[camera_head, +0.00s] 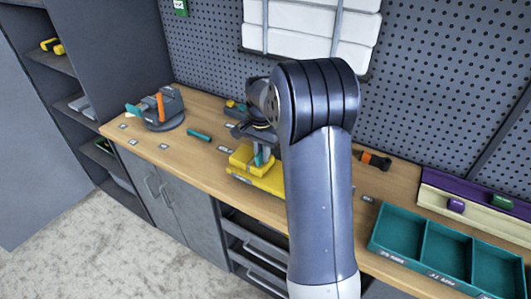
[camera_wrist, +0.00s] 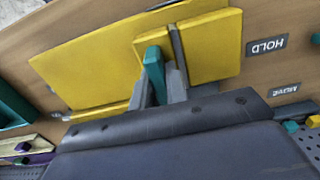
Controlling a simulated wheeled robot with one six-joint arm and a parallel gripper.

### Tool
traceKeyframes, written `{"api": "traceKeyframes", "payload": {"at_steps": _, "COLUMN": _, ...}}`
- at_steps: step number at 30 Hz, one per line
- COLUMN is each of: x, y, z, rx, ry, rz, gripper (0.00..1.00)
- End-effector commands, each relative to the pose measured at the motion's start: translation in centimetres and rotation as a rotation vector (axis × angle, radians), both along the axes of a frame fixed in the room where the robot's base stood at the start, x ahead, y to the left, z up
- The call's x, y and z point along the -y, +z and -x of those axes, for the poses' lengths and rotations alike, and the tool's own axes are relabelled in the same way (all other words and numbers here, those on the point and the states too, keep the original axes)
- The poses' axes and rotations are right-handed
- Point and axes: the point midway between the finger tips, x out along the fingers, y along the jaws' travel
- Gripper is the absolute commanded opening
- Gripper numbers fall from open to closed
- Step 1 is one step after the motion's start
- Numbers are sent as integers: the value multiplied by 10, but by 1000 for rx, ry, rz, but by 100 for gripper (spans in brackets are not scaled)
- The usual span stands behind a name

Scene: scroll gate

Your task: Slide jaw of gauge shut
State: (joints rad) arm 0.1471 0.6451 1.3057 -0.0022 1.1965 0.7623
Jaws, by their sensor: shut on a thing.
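The yellow gauge (camera_head: 262,181) lies on the wooden bench, partly hidden behind my arm. In the wrist view it shows as a large yellow plate (camera_wrist: 100,62) with a yellow block (camera_wrist: 213,45) on it and a dark strip along the block's edge. A teal grip (camera_wrist: 154,68) stands up at the block's left edge; it also shows small in the head view (camera_head: 258,158). My gripper (camera_wrist: 161,88) is shut on the teal grip, a finger on either side. Whether the jaw has a gap left is unclear from these views.
Labels reading HOLD (camera_wrist: 267,46) and, seemingly, MOVE lie beside the gauge. A teal compartment tray (camera_head: 420,245) is at the right. An orange-and-black tool (camera_head: 375,160), a teal cylinder (camera_head: 199,135) and a grey device (camera_head: 160,108) lie on the bench. A pegboard stands behind.

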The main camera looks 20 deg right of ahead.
Motion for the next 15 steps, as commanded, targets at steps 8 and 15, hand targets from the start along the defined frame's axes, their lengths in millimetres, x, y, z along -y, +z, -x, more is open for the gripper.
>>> {"api": "traceKeyframes", "payload": {"at_steps": 8, "x": -1, "y": 2, "z": -3, "rx": 12, "ry": 0, "rz": -3, "gripper": 33}}
{"api": "traceKeyframes", "payload": {"at_steps": 15, "x": -1, "y": 1, "z": -2, "rx": 8, "ry": 0, "rz": -1, "gripper": 36}}
